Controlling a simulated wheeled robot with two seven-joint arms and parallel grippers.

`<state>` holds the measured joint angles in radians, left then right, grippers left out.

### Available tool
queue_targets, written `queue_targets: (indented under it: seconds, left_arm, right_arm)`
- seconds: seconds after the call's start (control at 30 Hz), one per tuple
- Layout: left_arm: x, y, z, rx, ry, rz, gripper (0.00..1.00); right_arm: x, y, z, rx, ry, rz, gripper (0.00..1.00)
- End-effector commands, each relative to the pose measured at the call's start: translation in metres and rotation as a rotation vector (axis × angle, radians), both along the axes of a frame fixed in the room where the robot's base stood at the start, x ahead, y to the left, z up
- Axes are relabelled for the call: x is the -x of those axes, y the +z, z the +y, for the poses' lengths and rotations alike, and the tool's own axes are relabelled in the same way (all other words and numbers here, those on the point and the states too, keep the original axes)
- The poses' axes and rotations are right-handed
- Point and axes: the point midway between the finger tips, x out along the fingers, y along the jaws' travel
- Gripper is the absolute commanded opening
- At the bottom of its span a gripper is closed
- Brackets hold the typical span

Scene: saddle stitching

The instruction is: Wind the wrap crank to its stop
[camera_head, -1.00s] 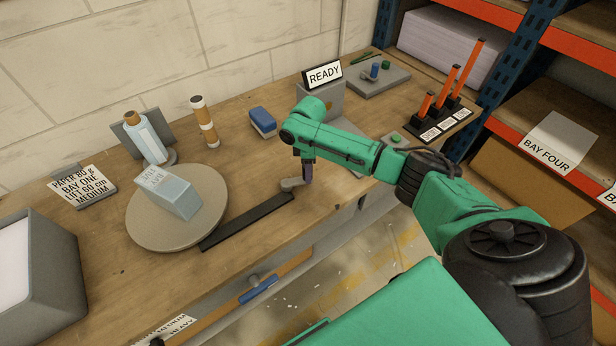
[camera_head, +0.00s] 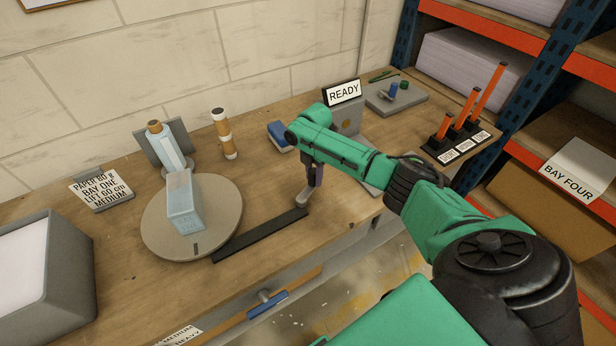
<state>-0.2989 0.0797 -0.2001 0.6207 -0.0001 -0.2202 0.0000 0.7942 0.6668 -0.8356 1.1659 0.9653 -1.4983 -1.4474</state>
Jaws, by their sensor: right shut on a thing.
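The wrap crank (camera_head: 304,196) is a small grey arm at the right end of a black bar (camera_head: 260,235) on the bench. My right gripper (camera_head: 313,182) points down and is shut on the crank's handle, which the fingers mostly hide. The bar leads left to a round grey turntable (camera_head: 223,233). A pale blue, box-shaped stack (camera_head: 184,203) stands on the turntable. My left gripper is out of view.
A film roll (camera_head: 167,145) on a stand and an orange-banded roll (camera_head: 223,135) stand behind the turntable. A blue block (camera_head: 279,135) and the READY sign (camera_head: 343,92) are near my right arm. A grey bin (camera_head: 62,270) is at the left.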

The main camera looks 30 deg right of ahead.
Motion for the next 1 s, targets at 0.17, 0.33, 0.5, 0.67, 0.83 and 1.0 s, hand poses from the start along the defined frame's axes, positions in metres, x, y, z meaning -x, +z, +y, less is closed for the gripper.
queue_targets:
  seconds: [0.17,0.33,0.5,0.67,0.83,1.0]
  left_arm:
    - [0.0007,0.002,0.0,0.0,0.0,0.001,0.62]
    - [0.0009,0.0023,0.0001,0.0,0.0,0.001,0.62]
    - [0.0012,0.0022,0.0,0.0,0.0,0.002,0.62]
    - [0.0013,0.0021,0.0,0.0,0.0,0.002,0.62]
    - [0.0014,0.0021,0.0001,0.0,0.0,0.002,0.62]
    - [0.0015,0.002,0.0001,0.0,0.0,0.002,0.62]
  right_arm:
    - [0.0009,0.0023,-0.0067,0.001,0.034,-0.005,0.0]
    - [0.0017,0.0019,-0.0086,0.001,0.046,-0.005,0.0]
    - [0.0018,0.0018,-0.0087,0.001,0.048,-0.005,0.0]
    - [0.0018,0.0017,-0.0085,0.001,0.047,-0.005,0.0]
    - [0.0023,0.0011,-0.0083,0.0,0.047,-0.003,0.69]
    - [0.0027,0.0005,-0.0082,0.001,0.048,-0.002,0.69]
